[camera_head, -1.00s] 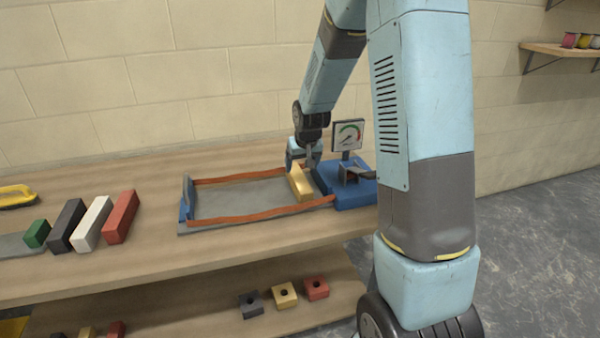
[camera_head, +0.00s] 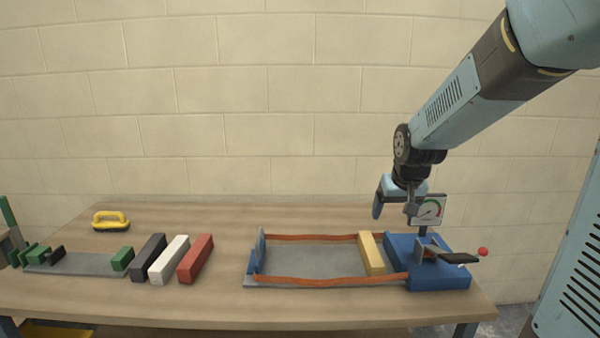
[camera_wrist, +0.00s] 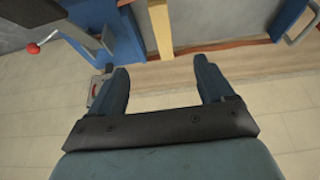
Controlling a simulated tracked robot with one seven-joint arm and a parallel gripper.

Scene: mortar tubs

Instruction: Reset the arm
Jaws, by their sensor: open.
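My gripper (camera_head: 392,207) is open and empty. It hangs above the back right of the table, near the gauge (camera_head: 429,209). In the wrist view my gripper (camera_wrist: 165,82) shows its two fingers apart with nothing between them. A yellow block (camera_head: 371,254) lies in the grey tray with orange side bands (camera_head: 315,281), against the blue unit (camera_head: 446,275) at its right end. The block also shows in the wrist view (camera_wrist: 160,30), beyond the fingertips and apart from them.
A black lever with a red knob (camera_head: 482,252) sticks out right of the blue unit. Red (camera_head: 196,258), white (camera_head: 170,260) and black (camera_head: 149,257) bars lie to the left. A yellow-handled tool (camera_head: 111,221) lies behind them. The wooden table (camera_head: 220,222) is clear at the back middle.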

